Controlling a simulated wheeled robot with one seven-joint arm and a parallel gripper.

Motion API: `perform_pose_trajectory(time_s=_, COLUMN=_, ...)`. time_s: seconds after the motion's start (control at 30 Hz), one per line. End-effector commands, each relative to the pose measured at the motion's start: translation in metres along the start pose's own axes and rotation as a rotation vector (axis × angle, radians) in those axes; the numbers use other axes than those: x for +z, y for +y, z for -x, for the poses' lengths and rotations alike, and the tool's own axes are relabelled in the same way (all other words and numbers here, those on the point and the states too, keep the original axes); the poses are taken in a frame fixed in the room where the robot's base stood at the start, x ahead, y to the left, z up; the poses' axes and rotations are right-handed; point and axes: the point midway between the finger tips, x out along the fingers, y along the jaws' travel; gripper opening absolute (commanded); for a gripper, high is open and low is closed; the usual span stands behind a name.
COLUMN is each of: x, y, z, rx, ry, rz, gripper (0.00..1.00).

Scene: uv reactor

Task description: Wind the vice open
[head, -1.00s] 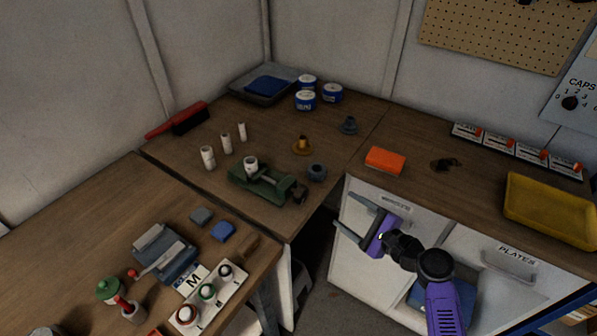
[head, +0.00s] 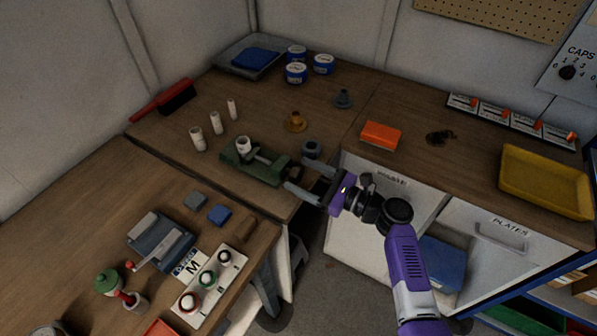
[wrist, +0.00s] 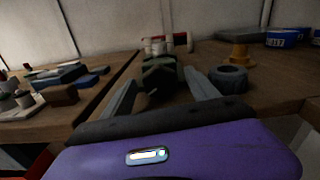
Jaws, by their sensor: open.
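The green vice (head: 250,165) sits near the front edge of the corner bench. A white cylinder (head: 243,145) stands at its jaws; I cannot tell how tightly it is gripped. My gripper (head: 297,175) is open and empty at the vice's right end, its two fingers pointing toward it. In the wrist view the vice (wrist: 160,78) is seen end-on, ahead of and between the spread fingers of my gripper (wrist: 160,84). The vice's handle is not clear in either view, and contact with the fingers cannot be told.
A blue-grey ring (head: 311,148) stands close beside the right finger, also in the wrist view (wrist: 228,78). A yellow-brown flanged piece (head: 296,122) is behind it. Several white cylinders (head: 216,123) stand to the left. An orange block (head: 381,135) lies to the right.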

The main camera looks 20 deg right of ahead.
Motion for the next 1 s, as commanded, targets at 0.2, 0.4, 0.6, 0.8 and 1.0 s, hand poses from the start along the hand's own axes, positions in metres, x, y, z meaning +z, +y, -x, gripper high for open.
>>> perform_pose_trajectory(time_s=0.2, x=-0.0001, y=0.0008, z=-0.0137, rx=0.001, ry=0.001, rz=0.001, gripper=0.69)
perform_pose_trajectory(time_s=0.4, x=-0.0005, y=0.0007, z=-0.0140, rx=0.001, ry=0.001, rz=0.001, gripper=0.69)
perform_pose_trajectory(time_s=0.6, x=-0.0005, y=0.0007, z=-0.0138, rx=0.001, ry=0.001, rz=0.001, gripper=0.37)
perform_pose_trajectory(time_s=0.8, x=-0.0006, y=0.0008, z=-0.0136, rx=0.001, ry=0.001, rz=0.002, gripper=0.06)
perform_pose_trajectory(time_s=1.0, x=-0.0017, y=0.0010, z=-0.0136, rx=0.001, ry=0.001, rz=0.028, gripper=0.06)
